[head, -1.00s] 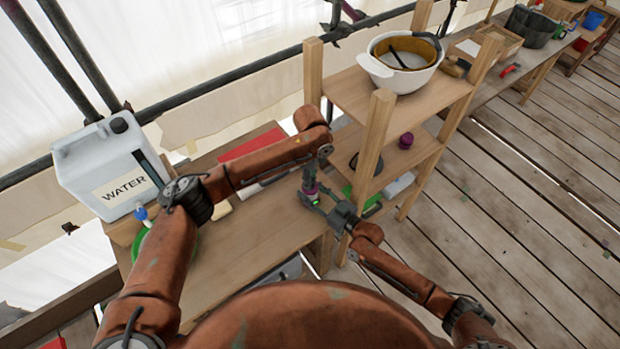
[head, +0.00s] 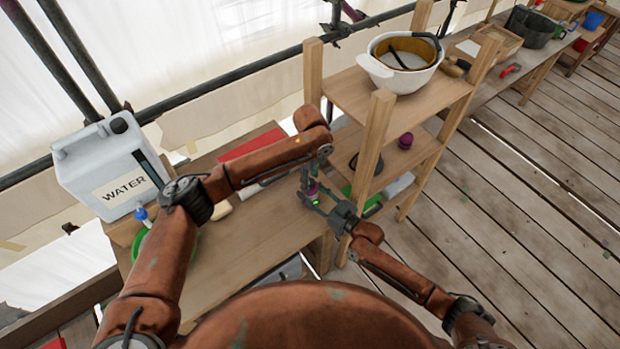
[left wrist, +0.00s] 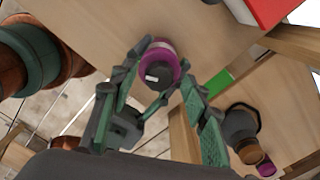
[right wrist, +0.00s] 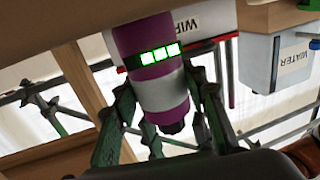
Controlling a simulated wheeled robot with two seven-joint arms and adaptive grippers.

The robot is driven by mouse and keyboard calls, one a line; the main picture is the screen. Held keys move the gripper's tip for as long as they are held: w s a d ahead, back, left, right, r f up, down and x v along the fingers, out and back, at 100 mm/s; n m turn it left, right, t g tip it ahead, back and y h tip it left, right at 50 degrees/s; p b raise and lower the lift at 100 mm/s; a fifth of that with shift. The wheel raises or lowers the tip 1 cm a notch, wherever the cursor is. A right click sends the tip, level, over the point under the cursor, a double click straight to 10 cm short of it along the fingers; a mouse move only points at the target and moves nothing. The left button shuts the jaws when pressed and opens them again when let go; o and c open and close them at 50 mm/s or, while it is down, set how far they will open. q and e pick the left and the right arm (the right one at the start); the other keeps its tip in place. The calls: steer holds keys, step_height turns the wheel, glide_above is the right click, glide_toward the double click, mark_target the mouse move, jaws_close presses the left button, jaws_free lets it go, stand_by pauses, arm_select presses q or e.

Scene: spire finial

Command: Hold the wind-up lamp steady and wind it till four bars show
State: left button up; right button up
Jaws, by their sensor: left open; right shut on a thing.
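The wind-up lamp (head: 313,188) is a purple cylinder on the bench beside the shelf. In the right wrist view the lamp (right wrist: 160,88) has a white band and a dark display with three lit green bars. My right gripper (head: 322,205) is shut on the lamp's body; its fingers flank it in the right wrist view. My left gripper (head: 312,172) is open over the lamp's top. In the left wrist view its fingers stand apart either side of the round purple top (left wrist: 158,62), which carries a white mark. Whether they touch it I cannot tell.
A white water container (head: 105,165) stands on the bench at left. The wooden shelf (head: 375,150) rises close on the right, with a white helmet (head: 400,75) on top and a purple item (head: 405,140) below. A red thing (head: 250,143) lies behind my left forearm.

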arm_select(q)
step_height(320, 180, up, 12)
stand_by(0.6)
steer(key=w+a+f+m+g+h, duration=0.1)
steer(key=a+m+h, duration=0.1)
steer(key=m, duration=1.6)
steer(key=w+a+m+g+h, duration=0.1)
steer(key=a+m+h, duration=0.15)
steer(key=m, duration=1.55)
steer(key=shift+y, duration=0.25)
steer(key=x, duration=1.2)
steer(key=shift+w, duration=0.1)
